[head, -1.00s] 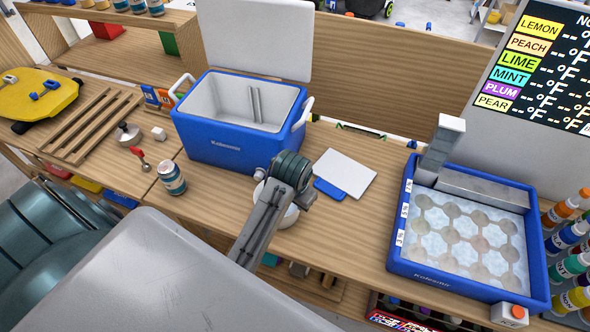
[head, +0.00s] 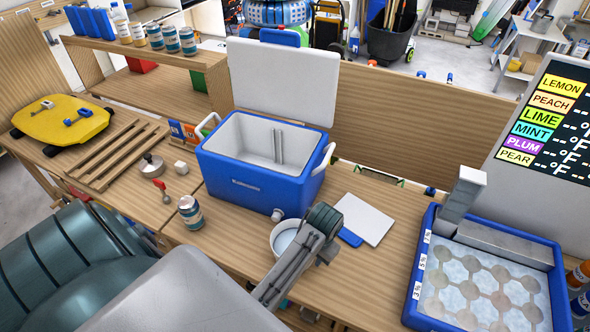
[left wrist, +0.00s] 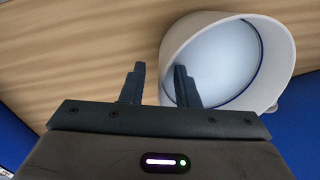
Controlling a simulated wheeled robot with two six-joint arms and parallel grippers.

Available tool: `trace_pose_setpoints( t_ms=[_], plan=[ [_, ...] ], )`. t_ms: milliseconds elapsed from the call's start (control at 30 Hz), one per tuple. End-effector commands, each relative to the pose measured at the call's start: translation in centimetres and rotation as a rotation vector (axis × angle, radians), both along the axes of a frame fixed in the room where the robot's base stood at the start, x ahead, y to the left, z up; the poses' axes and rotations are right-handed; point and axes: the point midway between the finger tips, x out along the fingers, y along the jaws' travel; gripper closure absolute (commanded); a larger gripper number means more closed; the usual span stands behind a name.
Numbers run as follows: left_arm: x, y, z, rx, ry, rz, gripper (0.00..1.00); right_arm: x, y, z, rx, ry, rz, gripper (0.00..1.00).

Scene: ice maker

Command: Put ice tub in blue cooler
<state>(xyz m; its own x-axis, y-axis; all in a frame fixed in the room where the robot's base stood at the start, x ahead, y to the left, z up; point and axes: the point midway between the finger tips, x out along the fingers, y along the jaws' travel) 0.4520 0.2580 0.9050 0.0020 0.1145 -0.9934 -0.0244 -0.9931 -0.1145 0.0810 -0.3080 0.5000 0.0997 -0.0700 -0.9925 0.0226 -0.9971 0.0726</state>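The ice tub, a small round white tub (head: 277,233), stands on the table in front of the blue cooler, partly hidden by my left arm in the head view. The blue cooler (head: 236,184) has its white lid (head: 284,80) raised, and the inside I see is empty. My left gripper (left wrist: 159,67) is open at the tub (left wrist: 225,60) in the left wrist view. One finger appears over the tub's mouth and the other outside its wall, with a gap between. In the head view its fingertips are hidden behind the wrist. My right gripper is out of view.
A white board (head: 363,215) lies right of the tub. A blue ice tray (head: 432,310) stands at the right. A bottle (head: 190,212) stands left of the tub. A wooden rack (head: 118,155) and a yellow board (head: 60,122) lie at the far left.

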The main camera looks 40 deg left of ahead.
Motion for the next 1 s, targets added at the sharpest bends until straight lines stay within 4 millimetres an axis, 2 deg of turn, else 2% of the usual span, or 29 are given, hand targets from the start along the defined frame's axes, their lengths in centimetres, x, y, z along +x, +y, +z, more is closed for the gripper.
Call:
trace_pose_setpoints(
  t_ms=[33, 200, 467, 633, 1000],
  plan=[
    [0.0, 0.3, -0.2, 0.002, 0.004, 0.0, 0.72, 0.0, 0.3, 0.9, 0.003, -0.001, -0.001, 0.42],
    [0.1, 0.5, -2.4, 0.0, 0.001, -0.001, 0.72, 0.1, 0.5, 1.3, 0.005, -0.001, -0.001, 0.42],
    [0.1, 0.5, -2.8, 0.0, -0.001, 0.0, 0.72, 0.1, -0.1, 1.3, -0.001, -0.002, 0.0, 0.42],
    [0.1, 0.5, -2.8, 0.0, -0.001, 0.0, 1.0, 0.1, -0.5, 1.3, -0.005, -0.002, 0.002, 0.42],
    [0.1, 0.5, -2.8, 0.0, -0.001, 0.0, 1.0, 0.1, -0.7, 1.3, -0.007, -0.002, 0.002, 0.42]
  ],
)
